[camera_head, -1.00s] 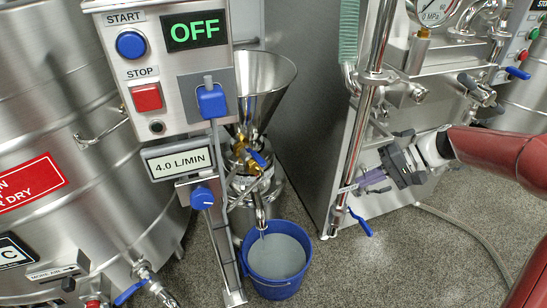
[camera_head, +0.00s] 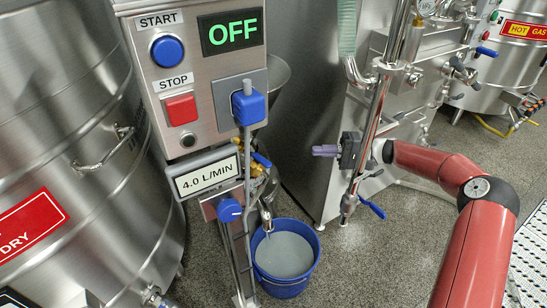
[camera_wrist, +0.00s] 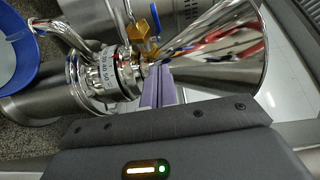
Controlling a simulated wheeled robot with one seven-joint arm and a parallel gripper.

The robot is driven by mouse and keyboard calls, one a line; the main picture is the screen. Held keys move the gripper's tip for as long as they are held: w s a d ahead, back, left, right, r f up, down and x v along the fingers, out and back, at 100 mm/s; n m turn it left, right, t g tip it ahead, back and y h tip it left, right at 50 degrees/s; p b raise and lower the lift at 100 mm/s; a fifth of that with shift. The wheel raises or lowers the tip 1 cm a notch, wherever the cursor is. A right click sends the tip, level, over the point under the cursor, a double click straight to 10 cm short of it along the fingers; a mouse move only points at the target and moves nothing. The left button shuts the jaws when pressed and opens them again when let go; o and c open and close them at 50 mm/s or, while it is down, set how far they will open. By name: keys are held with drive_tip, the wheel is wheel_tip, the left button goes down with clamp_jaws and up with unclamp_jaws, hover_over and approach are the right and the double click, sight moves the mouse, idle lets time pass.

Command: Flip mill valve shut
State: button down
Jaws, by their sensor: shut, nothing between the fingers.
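The mill's brass valve (camera_head: 257,167) with its blue lever (camera_head: 262,159) shows partly behind the control post in the head view. In the wrist view the brass valve (camera_wrist: 141,28) and the blue lever (camera_wrist: 160,37) are at the top middle, between the steel mill body (camera_wrist: 100,72) and the cone hopper (camera_wrist: 215,50). My gripper (camera_head: 316,151) is shut and empty, to the right of the valve and apart from it. Its purple fingers show in the wrist view (camera_wrist: 158,70), overlapping the lower hopper neck in the picture.
A control box (camera_head: 190,70) reading OFF stands in front of the mill and hides much of it. A blue bucket (camera_head: 285,275) of grey liquid stands below. A steel pipe (camera_head: 376,115) and another blue lever (camera_head: 372,209) are near my arm. A large tank (camera_head: 75,130) is left.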

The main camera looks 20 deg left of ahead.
drive_tip(key=shift+a, duration=0.1)
approach(267, 160)
drive_tip(key=w+a, duration=0.3)
drive_tip(key=a, duration=0.3)
drive_tip(key=shift+s+a+f+p, duration=0.1)
drive_tip(key=shift+s+a+p, duration=0.1)
drive_tip(key=shift+s, duration=0.4)
drive_tip(key=shift+s+a+f+p, duration=0.1)
drive_tip(key=shift+s+a+p, duration=0.15)
drive_tip(key=shift+s, duration=0.35)
drive_tip(key=shift+s+a+f+p, duration=0.1)
drive_tip(key=shift+s+a+p, duration=0.1)
drive_tip(key=shift+s, duration=0.4)
drive_tip(key=shift+s, duration=0.1)
drive_tip(key=shift+s+a+b, duration=0.1)
drive_tip(key=shift+s+b, duration=0.25)
drive_tip(key=shift+s, duration=0.2)
